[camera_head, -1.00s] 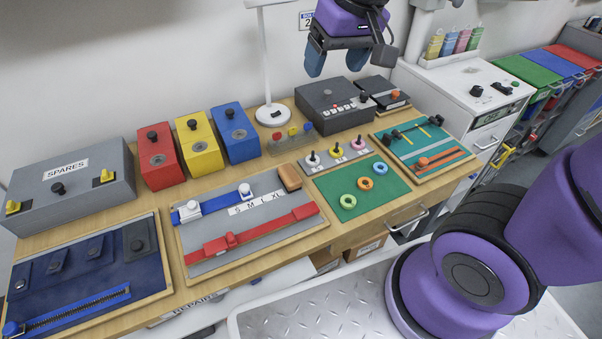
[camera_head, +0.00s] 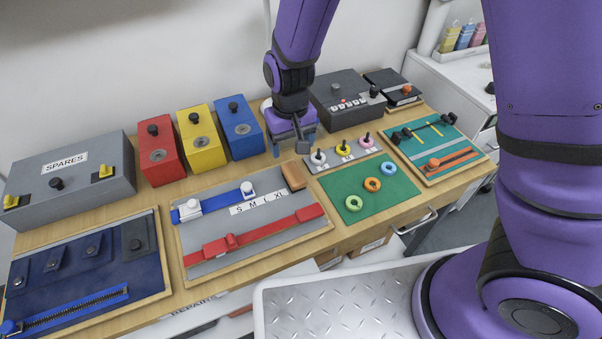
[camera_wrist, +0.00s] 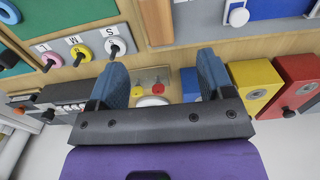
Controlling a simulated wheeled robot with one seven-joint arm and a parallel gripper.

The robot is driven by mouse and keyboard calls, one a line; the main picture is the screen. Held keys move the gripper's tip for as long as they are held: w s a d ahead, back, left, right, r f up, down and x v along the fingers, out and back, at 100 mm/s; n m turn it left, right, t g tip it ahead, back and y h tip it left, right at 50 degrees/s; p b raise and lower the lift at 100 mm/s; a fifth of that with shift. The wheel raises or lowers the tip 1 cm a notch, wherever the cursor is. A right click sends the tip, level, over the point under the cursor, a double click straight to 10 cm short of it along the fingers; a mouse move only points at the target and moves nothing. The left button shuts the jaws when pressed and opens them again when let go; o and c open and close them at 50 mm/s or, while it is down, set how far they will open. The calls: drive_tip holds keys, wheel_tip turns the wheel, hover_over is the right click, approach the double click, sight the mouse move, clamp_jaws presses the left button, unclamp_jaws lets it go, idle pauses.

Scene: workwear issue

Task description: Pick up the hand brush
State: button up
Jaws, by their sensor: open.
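The likely hand brush (camera_head: 292,177) is a small brown wooden block at the upper right corner of the grey board with the S M L XL strip. Any bristles are hidden. In the wrist view a brown block (camera_wrist: 157,20), probably the same one, shows at the top, beyond my fingertips. My gripper (camera_head: 292,140) points down at the back of the bench, behind the block and apart from it. In the wrist view my gripper (camera_wrist: 162,72) has its two blue-grey fingers spread wide, with nothing held between them.
Red, yellow and blue boxes (camera_head: 238,130) stand left of my gripper. A clear tray with red and yellow knobs (camera_wrist: 148,87) and a white lamp base lie below it. A row of knobs (camera_head: 343,152) and a green mat with rings (camera_head: 335,192) are to the right.

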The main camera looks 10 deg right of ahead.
sight(293, 172)
drive_tip(key=shift+w+d+f, duration=0.1)
drive_tip(key=shift+f, duration=5.45)
drive_tip(key=c, duration=1.1)
